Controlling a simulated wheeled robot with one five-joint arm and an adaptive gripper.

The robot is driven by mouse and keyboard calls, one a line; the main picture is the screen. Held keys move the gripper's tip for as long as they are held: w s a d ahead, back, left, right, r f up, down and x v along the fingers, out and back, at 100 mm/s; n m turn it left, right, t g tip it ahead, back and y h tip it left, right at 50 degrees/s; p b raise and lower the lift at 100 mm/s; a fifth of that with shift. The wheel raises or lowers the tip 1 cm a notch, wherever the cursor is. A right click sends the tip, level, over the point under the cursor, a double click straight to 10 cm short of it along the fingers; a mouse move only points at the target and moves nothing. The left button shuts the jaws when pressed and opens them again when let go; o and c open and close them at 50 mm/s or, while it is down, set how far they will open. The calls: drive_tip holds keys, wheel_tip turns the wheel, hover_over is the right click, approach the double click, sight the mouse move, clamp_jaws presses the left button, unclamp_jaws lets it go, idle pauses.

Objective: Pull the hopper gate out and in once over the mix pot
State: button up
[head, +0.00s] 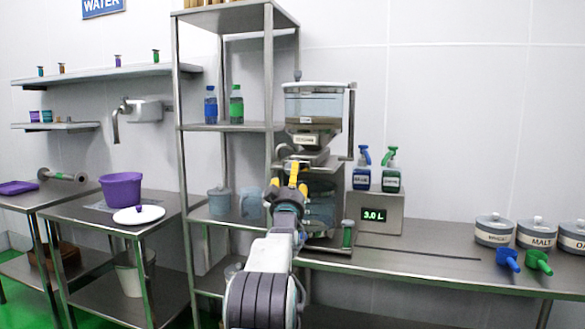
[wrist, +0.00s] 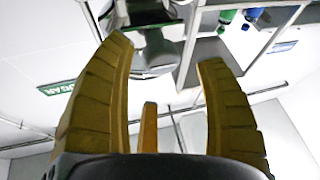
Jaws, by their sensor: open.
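The hopper (head: 314,105), a clear box with a grey lid and brownish contents, stands on a metal stand. A grey metal piece that looks like its gate (head: 310,157) sits under the labelled hopper outlet. A bluish pot, likely the mix pot (head: 321,205), stands below, partly hidden by my arm. My gripper (head: 288,177) is in front of the gate area, at about its height or slightly below. In the wrist view my gripper (wrist: 165,52) has its yellow fingers wide apart with nothing held. A grey metal part shows beyond the fingertips; contact cannot be told.
Labelled canisters (head: 493,231) and scoops lie farther right. A shelf rack (head: 182,100) stands close left. The counter's middle is clear.

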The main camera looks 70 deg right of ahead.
drive_tip(key=shift+p+x, duration=1.55)
drive_tip(key=shift+x, duration=1.15)
drive_tip(key=c, duration=1.3)
